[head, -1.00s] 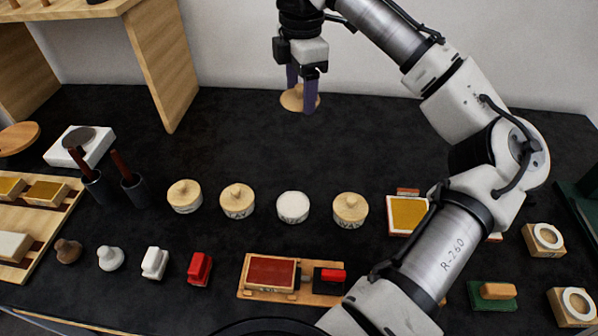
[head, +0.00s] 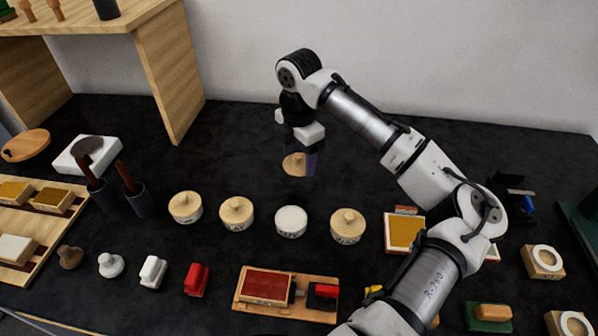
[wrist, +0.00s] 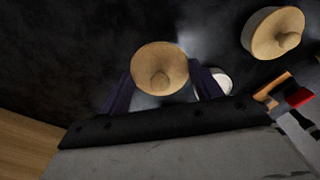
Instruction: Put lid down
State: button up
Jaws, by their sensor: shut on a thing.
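My gripper (head: 298,164) is shut on a round pale wooden lid (head: 293,165) with a small knob. In the head view it is behind the row of round pots, over bare dark tabletop. Whether the lid touches the table is hard to tell. In the wrist view the lid (wrist: 160,68) sits between the two dark fingers, knob toward the camera. An uncovered pot with a white top (head: 291,221) stands in the row.
A wooden shelf (head: 172,75) stands at the back left. Brushes in dark cups (head: 138,196) and a white block (head: 75,152) are left. A red pad on a wooden tray (head: 266,286) lies in front. The dark tabletop behind the pots is clear.

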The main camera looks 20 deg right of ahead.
aim_at(299, 185)
jog(key=shift+f+p, duration=0.45)
jog(key=shift+f, duration=2.7)
jog(key=shift+f, duration=0.1)
jog(key=shift+f, duration=0.1)
jog(key=o, duration=1)
jog(key=shift+c, duration=0.2)
notch_tip(299, 185, up, 12)
jog(key=shift+r+b, duration=0.2)
jog(key=shift+b, duration=0.8)
